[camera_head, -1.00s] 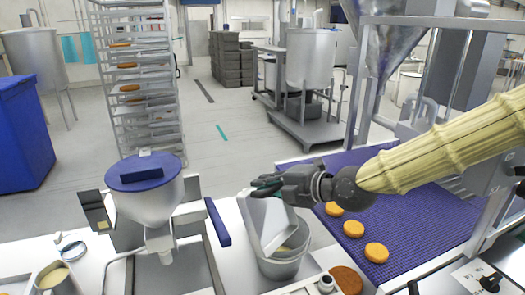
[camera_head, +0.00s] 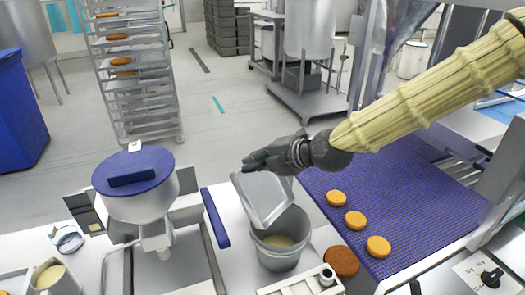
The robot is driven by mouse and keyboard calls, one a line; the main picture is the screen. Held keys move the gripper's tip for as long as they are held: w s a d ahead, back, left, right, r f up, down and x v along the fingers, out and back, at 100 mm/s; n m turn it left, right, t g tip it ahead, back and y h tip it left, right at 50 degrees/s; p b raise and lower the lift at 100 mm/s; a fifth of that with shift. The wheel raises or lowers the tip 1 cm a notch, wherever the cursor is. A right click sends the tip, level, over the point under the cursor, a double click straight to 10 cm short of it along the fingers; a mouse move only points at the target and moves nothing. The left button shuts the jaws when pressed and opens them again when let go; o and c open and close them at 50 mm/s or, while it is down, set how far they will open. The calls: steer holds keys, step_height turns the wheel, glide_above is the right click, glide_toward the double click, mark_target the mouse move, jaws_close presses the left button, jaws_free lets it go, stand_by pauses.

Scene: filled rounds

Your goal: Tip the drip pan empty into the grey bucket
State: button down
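My gripper (camera_head: 262,158) is above the bucket, its dark fingers at the upper rim of the drip pan (camera_head: 264,197). The fingers look closed on that rim, though the contact is partly hidden. The pan is a pale grey rectangular tray, held steeply tilted with its lower end over the bucket's mouth. The grey bucket (camera_head: 280,259) stands upright on the white counter below it. A pale yellowish filling shows in the bucket's bottom. The pan's inner face looks bare where it shows.
A hopper with a blue lid (camera_head: 137,170) stands left of the bucket, with a blue bar (camera_head: 215,217) between them. A brown round (camera_head: 341,261) lies to the bucket's right. The purple conveyor belt (camera_head: 425,205) carries several orange rounds. A jug (camera_head: 52,277) stands at the lower left.

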steer(key=shift+w+a+f+g+h+p, duration=0.25)
steer(key=shift+w+a+g+h+p, duration=0.15)
steer(key=shift+p, duration=0.6)
steer(key=shift+w+a+f+g+h+p, duration=0.25)
steer(key=shift+w+a+h+p, duration=0.2)
steer(key=shift+p, duration=0.5)
steer(key=w+a+f+g+h+p, duration=0.3)
steer(key=f+g+h+p, duration=0.3)
steer(key=p, duration=0.6)
steer(key=shift+w+a+f+h+p, duration=0.15)
steer(key=shift+a+f+h+p, duration=0.2)
steer(key=shift+a+f+h, duration=0.2)
steer(key=shift+d+r+g, duration=0.1)
steer(key=shift+g, duration=0.15)
